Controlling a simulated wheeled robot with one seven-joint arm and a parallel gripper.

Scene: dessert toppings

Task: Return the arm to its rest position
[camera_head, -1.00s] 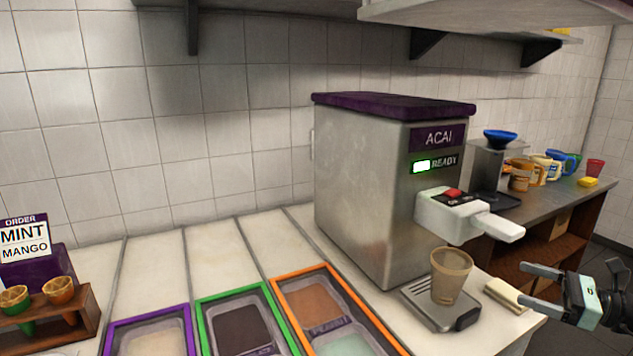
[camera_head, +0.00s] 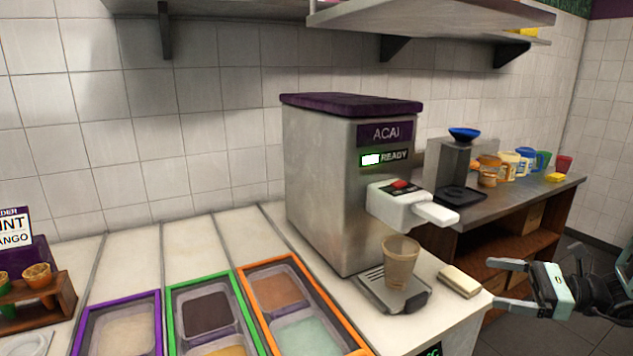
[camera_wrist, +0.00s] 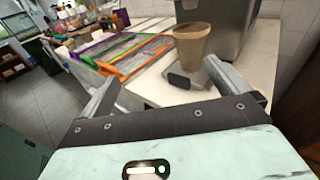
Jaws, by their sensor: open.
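My gripper (camera_head: 512,285) is open and empty at the right of the head view, beyond the counter's right edge. Its two fingers spread apart, pointing left toward the counter. In the wrist view my gripper (camera_wrist: 178,92) shows both fingers apart with nothing between them. A translucent brown cup (camera_head: 401,262) stands upright on the drip tray (camera_head: 372,290) under the acai machine (camera_head: 330,190). The cup also shows in the wrist view (camera_wrist: 192,45), beyond the fingers and apart from them.
A cream block (camera_head: 459,281) lies on the counter near its right edge, close to my gripper. Orange (camera_head: 318,307), green and purple framed topping bins fill the front counter. A back counter (camera_head: 500,207) holds a blue-topped grinder (camera_head: 455,165) and several mugs. Shelves hang above.

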